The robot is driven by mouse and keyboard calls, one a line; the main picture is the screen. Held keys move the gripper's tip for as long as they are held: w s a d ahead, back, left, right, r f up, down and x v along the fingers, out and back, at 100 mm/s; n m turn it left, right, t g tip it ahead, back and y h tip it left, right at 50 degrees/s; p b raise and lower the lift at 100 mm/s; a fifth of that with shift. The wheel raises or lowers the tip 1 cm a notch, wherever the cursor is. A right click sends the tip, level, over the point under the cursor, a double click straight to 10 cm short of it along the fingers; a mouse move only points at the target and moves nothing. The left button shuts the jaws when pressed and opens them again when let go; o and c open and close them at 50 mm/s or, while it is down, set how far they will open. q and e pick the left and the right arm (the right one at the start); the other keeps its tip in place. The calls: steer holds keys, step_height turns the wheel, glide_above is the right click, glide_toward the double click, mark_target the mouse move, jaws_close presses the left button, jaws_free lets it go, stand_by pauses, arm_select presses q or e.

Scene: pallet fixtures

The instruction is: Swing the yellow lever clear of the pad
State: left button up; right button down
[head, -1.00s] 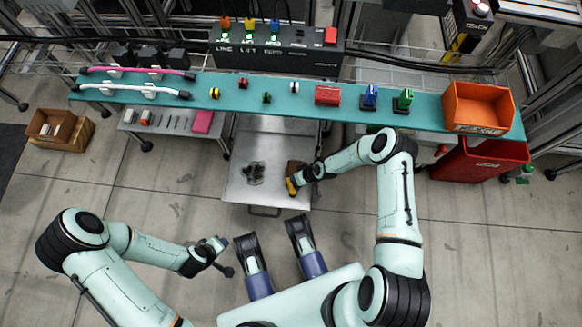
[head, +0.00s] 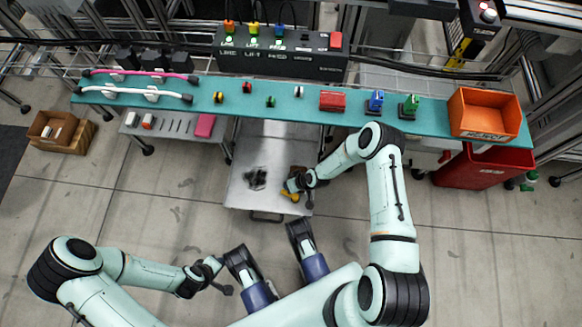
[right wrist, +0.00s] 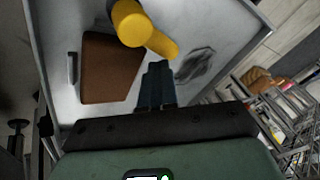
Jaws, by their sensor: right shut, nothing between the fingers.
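The yellow lever (head: 291,196) is on the metal tray near its front right; its thick round part and shorter arm show large in the right wrist view (right wrist: 133,26). The brown pad (right wrist: 108,72) lies on the tray beside the lever; the lever's thick part overlaps the pad's corner in that view. In the head view the pad is mostly hidden by my right gripper (head: 288,186). This gripper is shut and empty, its fingertips (right wrist: 158,68) close beside the lever's arm; contact is unclear. My left gripper (head: 222,278) is away from the tray, its jaws too small to judge.
The metal tray (head: 240,195) bears a dark crumpled patch (head: 256,178). A teal shelf (head: 235,92) with coloured fixtures crosses behind it. An orange bin (head: 484,112) and a red bin (head: 480,168) stand right. Open floor lies on both sides of the tray.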

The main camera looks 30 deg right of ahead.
steer(key=shift+s+a, duration=0.1)
steer(key=shift+a, duration=0.4)
stand_by(0.5)
steer(key=shift+d+r, duration=0.1)
stand_by(1.6)
arm_select(q)
step_height(320, 180, up, 6)
steer(key=w+d+p, duration=0.1)
steer(key=d+p, duration=0.1)
steer(key=p, duration=0.2)
steer(key=shift+d+r+t+h, duration=0.15)
steer(key=shift+d+t+h, duration=0.05)
steer(key=shift+t+h, duration=0.1)
arm_select(e)
steer(key=v, duration=1.3)
arm_select(q)
steer(key=shift+w, duration=0.1)
arm_select(e)
steer(key=shift+s, duration=0.1)
